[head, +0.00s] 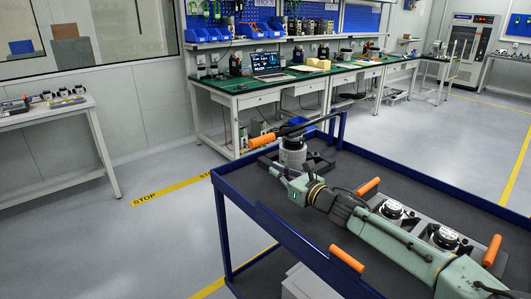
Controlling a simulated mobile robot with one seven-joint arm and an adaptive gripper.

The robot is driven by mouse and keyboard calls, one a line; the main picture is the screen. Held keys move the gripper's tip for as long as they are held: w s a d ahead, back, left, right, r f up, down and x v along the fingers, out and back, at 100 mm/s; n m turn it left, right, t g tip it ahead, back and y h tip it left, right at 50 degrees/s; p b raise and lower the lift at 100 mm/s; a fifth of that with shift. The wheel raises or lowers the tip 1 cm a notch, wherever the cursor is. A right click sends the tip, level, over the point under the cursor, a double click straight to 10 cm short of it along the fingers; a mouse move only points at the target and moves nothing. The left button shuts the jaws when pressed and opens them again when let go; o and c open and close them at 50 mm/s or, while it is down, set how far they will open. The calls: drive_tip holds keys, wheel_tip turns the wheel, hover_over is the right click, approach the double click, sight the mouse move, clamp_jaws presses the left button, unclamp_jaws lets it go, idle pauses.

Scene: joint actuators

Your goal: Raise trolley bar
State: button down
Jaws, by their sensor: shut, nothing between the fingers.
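The trolley (262,218) has a blue frame and a dark top, and stands in the lower right of the head view. A black bar (312,126) with an orange grip (262,140) at its left end lies across the far end, above a silver cylinder (293,154). I cannot tell whether this is the bar named in the task. My green arm reaches in from the lower right over the trolley. My gripper (284,175) at its end is small in view, shut and empty, just in front of the cylinder's dark base. I cannot tell whether it touches anything.
Two actuators (392,209) (443,237) sit on a grey fixture beside my arm. A green-topped workbench (235,98) lines the back, with a laptop (267,64). A side table (45,111) stands left. The floor left is clear.

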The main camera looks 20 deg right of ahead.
drive_tip(key=p+x, duration=0.1)
drive_tip(key=x, duration=0.5)
drive_tip(key=shift+a+r+p, duration=0.1)
drive_tip(key=shift+r+p, duration=0.05)
drive_tip(key=shift+p, duration=0.2)
drive_tip(key=r+p, duration=0.2)
drive_tip(key=r, duration=0.1)
drive_tip(key=shift+s+d+r, duration=0.2)
drive_tip(key=shift+r, duration=0.05)
drive_tip(key=shift+r, duration=0.1)
